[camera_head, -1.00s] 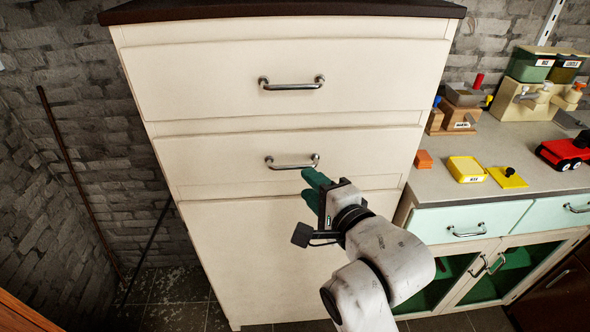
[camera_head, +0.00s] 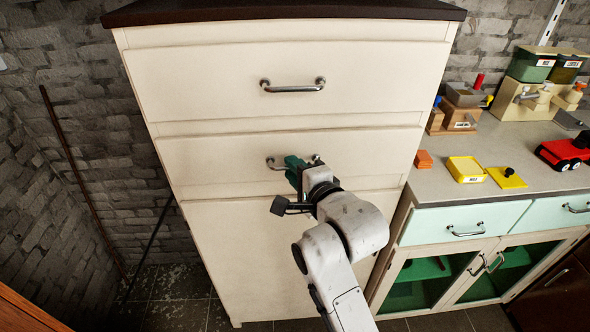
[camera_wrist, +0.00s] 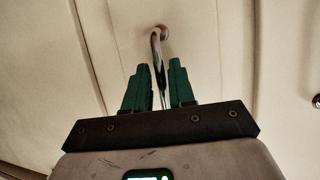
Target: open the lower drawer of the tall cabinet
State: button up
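The tall cream cabinet (camera_head: 250,250) has a dark top and two drawers. The lower drawer (camera_head: 210,152) looks closed, its front in line with the cabinet. Its metal handle (camera_head: 272,164) is partly hidden behind my gripper (camera_head: 293,167). In the wrist view, the handle (camera_wrist: 157,48) runs end-on down between the two green fingers of my gripper (camera_wrist: 160,86). The fingers stand apart on either side of the bar, with narrow gaps showing. I see no clear grip on it.
The upper drawer (camera_head: 210,80) with its own handle (camera_head: 292,86) is closed above. A counter (camera_head: 440,180) with toys and mint drawers stands at the right. A thin dark rod (camera_head: 85,185) leans on the brick wall at the left.

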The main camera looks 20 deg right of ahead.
grip_shut()
jog(key=shift+f, duration=0.1)
dwell(1.0)
